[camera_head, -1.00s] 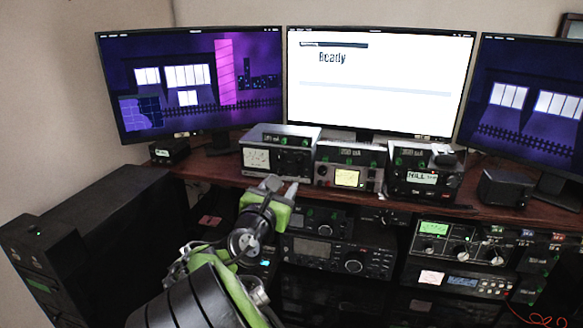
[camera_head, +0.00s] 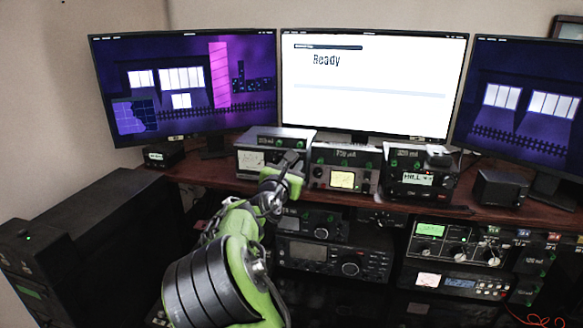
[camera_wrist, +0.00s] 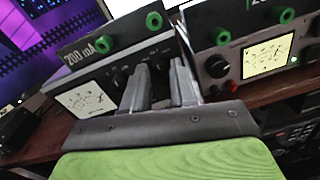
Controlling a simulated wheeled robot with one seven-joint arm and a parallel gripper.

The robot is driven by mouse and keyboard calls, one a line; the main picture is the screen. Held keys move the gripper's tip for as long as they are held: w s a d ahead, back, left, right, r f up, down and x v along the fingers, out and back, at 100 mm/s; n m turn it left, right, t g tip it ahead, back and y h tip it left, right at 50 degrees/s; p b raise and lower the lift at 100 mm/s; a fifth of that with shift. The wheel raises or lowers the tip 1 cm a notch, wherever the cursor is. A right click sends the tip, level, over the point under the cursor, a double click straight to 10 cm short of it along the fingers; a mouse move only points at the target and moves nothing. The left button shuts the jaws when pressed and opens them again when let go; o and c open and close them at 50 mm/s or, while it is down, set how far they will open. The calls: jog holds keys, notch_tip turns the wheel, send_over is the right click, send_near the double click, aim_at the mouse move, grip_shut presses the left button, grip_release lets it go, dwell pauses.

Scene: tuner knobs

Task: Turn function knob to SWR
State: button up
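My gripper (camera_head: 287,160) is in front of the left small meter box (camera_head: 250,160) on the desk. In the wrist view my gripper (camera_wrist: 163,68) has two grey fingers with a gap between them, and nothing shows held. The fingers overlap the right part of the left meter box's front (camera_wrist: 85,99), where small dark knobs (camera_wrist: 118,77) show beside them. Contact cannot be made out. A tuner-like unit (camera_head: 455,245) with a green meter and several knobs is on the lower shelf at right. No function knob or SWR mark is readable.
A middle box (camera_head: 341,180) with a lit meter and a right box (camera_head: 418,179) stand beside the left one. Radios (camera_head: 333,258) sit below the desk edge. Monitors (camera_head: 371,85) stand behind. A black cabinet (camera_head: 90,225) is at left.

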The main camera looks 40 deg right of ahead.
grip_shut()
jog(key=shift+m, duration=0.3)
jog(key=m+p, duration=0.1)
jog(key=m, duration=0.6)
jog(key=shift+m+y, duration=0.3)
dwell(0.4)
jog(key=shift+o, duration=2.2)
grip_release()
